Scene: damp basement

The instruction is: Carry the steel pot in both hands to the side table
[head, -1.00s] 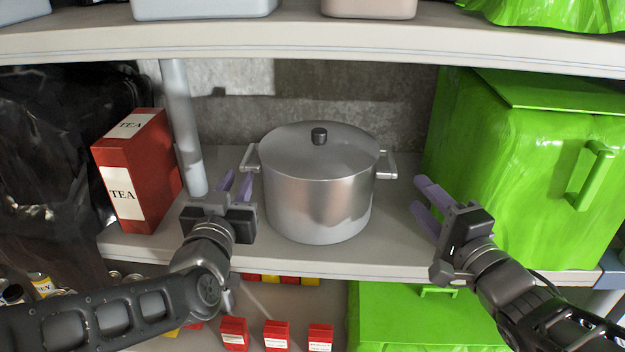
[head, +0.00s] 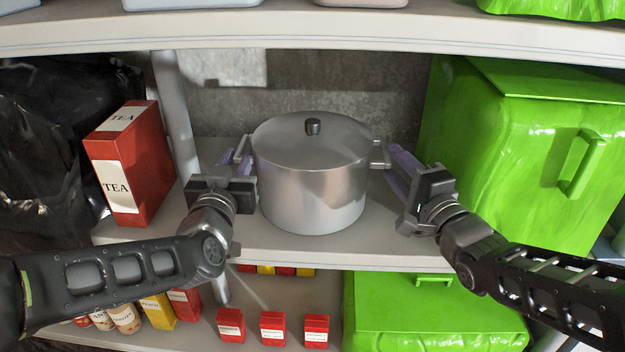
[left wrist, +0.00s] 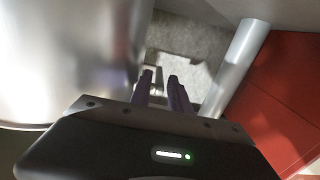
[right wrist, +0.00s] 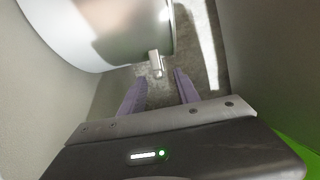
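The steel pot (head: 312,190) stands upright on the middle shelf with its lid on, a black knob on top and a handle on each side. My left gripper (head: 234,165) is open at the pot's left handle (head: 242,150); in the left wrist view the fingers (left wrist: 160,85) point at the handle, and I cannot tell whether it lies between them. My right gripper (head: 395,160) is open near the right handle (head: 380,153). In the right wrist view that handle (right wrist: 156,64) is just beyond the parted fingers (right wrist: 160,85). The side table is not in view.
A red tea box (head: 130,165) and a grey post (head: 178,120) stand left of the pot. A large green bin (head: 510,150) is close on the right. The upper shelf (head: 330,35) hangs above. Small red boxes (head: 272,328) and another green bin (head: 430,315) are below.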

